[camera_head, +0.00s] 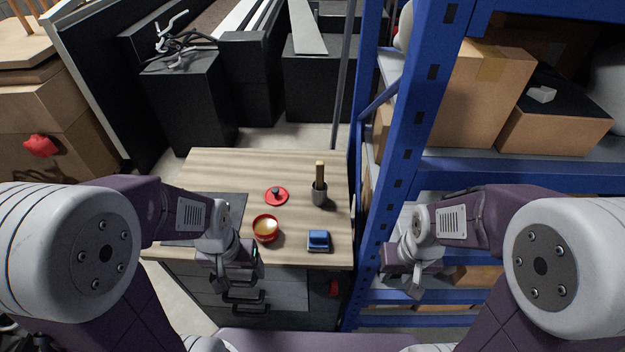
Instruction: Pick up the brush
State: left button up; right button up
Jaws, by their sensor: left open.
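A brush with a wooden handle (320,172) stands upright in a dark grey cup (319,194) at the right rear of the wooden table top (215,165). Its bristles are hidden in the cup. My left gripper (238,284) hangs in front of the table's front edge, to the left of and nearer than the brush, apart from it. It is open and holds nothing that I can see. My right gripper (415,288) is to the right of the table, in front of the blue shelf. Its fingers are too small and dark to tell open from shut.
A red bowl (266,229), a red lid (276,196) and a blue sponge-like block (318,240) lie on the table. A dark panel (225,205) is at its left. The blue shelf (400,130) with cardboard boxes (482,90) rises close along the right side.

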aim_at(319, 164)
jog(key=u, duration=1.2)
jog(key=z, duration=1.2)
jog(key=i+j, duration=0.15)
jog(key=j, duration=0.2)
jog(key=i+j, duration=0.1)
jog(key=j, duration=0.25)
jog(key=i+j+u, duration=0.1)
jog(key=j, duration=0.25)
